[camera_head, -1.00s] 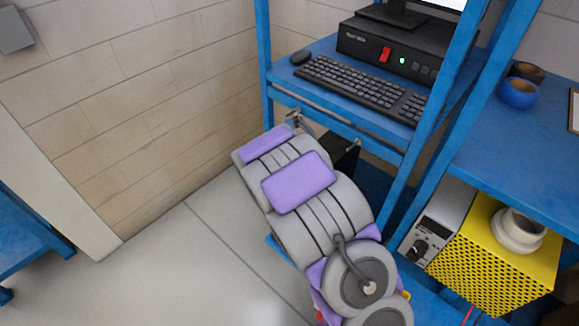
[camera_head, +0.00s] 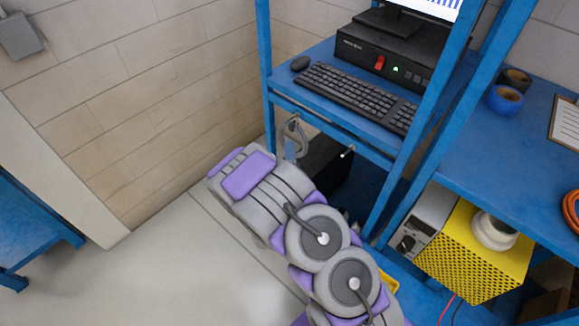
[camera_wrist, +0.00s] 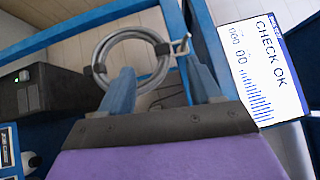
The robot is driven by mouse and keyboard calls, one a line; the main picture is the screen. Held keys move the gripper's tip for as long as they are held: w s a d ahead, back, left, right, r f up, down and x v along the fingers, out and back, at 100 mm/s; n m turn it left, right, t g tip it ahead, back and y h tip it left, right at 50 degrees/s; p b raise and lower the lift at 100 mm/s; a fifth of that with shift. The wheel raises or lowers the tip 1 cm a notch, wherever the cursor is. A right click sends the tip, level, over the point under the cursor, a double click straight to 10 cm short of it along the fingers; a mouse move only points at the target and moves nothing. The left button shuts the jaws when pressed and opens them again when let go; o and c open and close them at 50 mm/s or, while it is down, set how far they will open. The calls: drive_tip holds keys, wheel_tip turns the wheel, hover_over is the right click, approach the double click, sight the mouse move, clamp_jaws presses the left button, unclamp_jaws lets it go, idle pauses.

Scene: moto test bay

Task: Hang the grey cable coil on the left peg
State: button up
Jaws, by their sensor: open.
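The grey cable coil (camera_head: 302,140) hangs below the front rail of the blue rack, at the left peg. In the wrist view the coil (camera_wrist: 108,45) is a grey ring with dark ties, and the pale metal left peg (camera_wrist: 183,45) shows at its right edge, seemingly through the loop. The right peg (camera_head: 347,152) is bare. My gripper (camera_wrist: 160,68) is open, with its two blue fingers apart. The coil's lower picture edge passes near the left finger; I cannot tell whether they touch. In the head view my arm hides most of the gripper.
A keyboard (camera_head: 358,96) and a mouse (camera_head: 300,63) lie on the shelf above the pegs. A monitor (camera_wrist: 262,68) reads "CHECK OK". A black box (camera_head: 322,165) stands below the rail. A yellow perforated unit (camera_head: 470,260) is at right. Floor at left is clear.

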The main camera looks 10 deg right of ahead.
drive_tip(key=s+a+p, duration=0.1)
drive_tip(key=s+p, duration=0.4)
drive_tip(key=s, duration=0.1)
drive_tip(key=shift+s+f, duration=0.25)
drive_tip(key=shift+f, duration=0.05)
